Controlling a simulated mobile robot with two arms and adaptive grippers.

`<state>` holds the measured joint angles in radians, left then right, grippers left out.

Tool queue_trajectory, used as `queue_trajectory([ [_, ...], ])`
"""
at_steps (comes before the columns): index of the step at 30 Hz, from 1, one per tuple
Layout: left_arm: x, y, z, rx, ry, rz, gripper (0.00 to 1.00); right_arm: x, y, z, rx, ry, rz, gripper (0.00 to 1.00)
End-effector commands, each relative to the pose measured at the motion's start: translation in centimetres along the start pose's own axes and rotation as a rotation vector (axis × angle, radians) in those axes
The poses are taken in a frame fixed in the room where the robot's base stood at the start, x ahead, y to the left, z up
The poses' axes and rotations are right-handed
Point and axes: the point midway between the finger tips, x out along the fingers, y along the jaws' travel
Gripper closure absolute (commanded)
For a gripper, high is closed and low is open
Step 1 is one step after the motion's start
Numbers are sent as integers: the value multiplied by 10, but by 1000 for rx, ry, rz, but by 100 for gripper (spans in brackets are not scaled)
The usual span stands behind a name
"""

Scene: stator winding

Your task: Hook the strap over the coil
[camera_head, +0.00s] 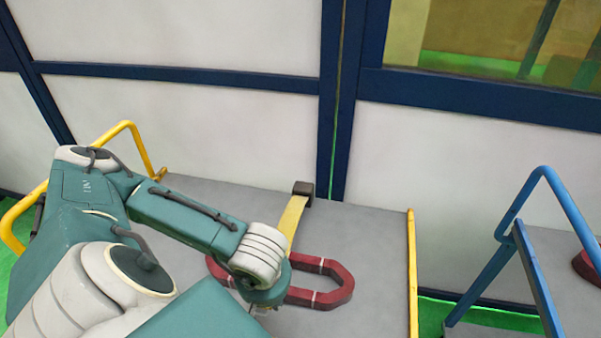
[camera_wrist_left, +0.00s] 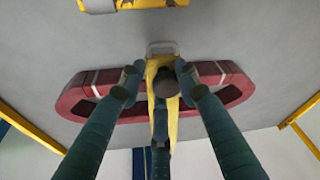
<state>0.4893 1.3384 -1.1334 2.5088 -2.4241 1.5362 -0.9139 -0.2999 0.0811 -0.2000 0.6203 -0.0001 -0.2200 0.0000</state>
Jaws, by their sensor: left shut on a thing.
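The red coil (camera_head: 325,290), a long closed loop with pale bands, lies on the grey cart top. It also shows in the left wrist view (camera_wrist_left: 222,92), running across behind the fingers. The yellow strap (camera_head: 291,217) runs from a dark block at the cart's back edge down to my left gripper. In the left wrist view my left gripper (camera_wrist_left: 158,85) is shut on the strap (camera_wrist_left: 152,70) in front of the coil, with a grey loop end (camera_wrist_left: 162,48) just beyond the fingertips. In the head view the wrist hides the strap's held end. My right gripper is not in view.
The dark block (camera_head: 303,188) stands at the back edge of the cart top (camera_head: 365,235). A yellow rail (camera_head: 411,270) edges the cart on the right. A blue-framed cart (camera_head: 519,235) stands farther right. A white panel wall is behind.

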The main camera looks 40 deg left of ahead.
Motion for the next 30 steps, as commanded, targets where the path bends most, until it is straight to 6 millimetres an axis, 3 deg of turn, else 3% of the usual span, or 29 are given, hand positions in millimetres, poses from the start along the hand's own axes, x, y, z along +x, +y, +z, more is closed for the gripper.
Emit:
queue_trajectory([
  [1,3,-13,7,4,-14,-34,94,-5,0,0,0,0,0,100],
  [19,-5,-34,43,6,-14,-33,94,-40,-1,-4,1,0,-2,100],
  [20,-4,-34,44,6,-13,-32,66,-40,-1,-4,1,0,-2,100],
  [21,-2,-33,44,5,-12,-31,58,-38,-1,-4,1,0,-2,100],
  [28,-4,-31,42,4,-10,-23,12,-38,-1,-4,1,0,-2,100],
  [30,-4,-30,42,4,-9,-21,6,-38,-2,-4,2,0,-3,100],
])
